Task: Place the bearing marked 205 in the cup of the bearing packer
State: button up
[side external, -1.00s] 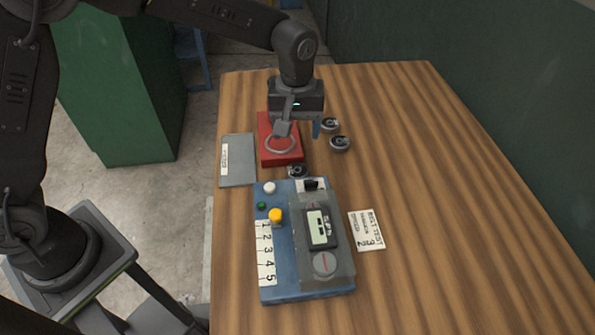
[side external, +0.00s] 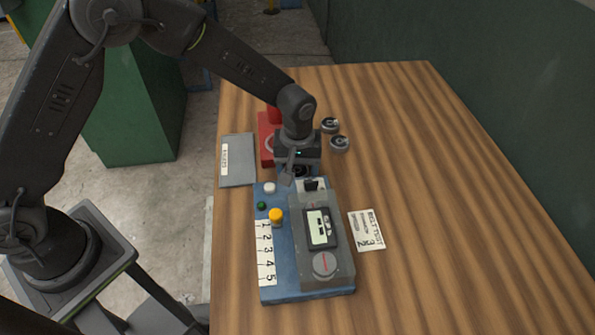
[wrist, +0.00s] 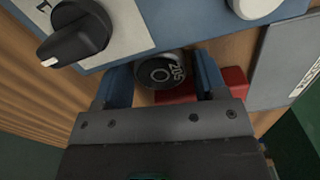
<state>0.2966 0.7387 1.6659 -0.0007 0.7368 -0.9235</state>
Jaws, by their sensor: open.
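The bearing marked 205 (wrist: 160,72) is a small dark ring with a white number on its face. It lies on the wood between the two blue fingers of my gripper (wrist: 163,80), which is open around it. In the side view my gripper (side external: 298,172) is low over the bearing, just behind the blue machine, and mostly hides it. The red bearing packer (side external: 265,128) stands behind my gripper, its cup partly hidden by my arm. A red piece of the packer (wrist: 236,80) also shows in the wrist view.
The blue machine (side external: 277,285), with knobs and a cassette-like panel, stands close in front. Two other dark bearings (side external: 330,125) (side external: 340,143) lie right of the packer. A grey plate (side external: 237,165) lies left and a printed card (side external: 367,230) lies right. The table's right side is clear.

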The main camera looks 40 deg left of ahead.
jog(key=shift+c, duration=0.3)
jog(key=c, duration=0.8)
jog(key=shift+r, duration=0.1)
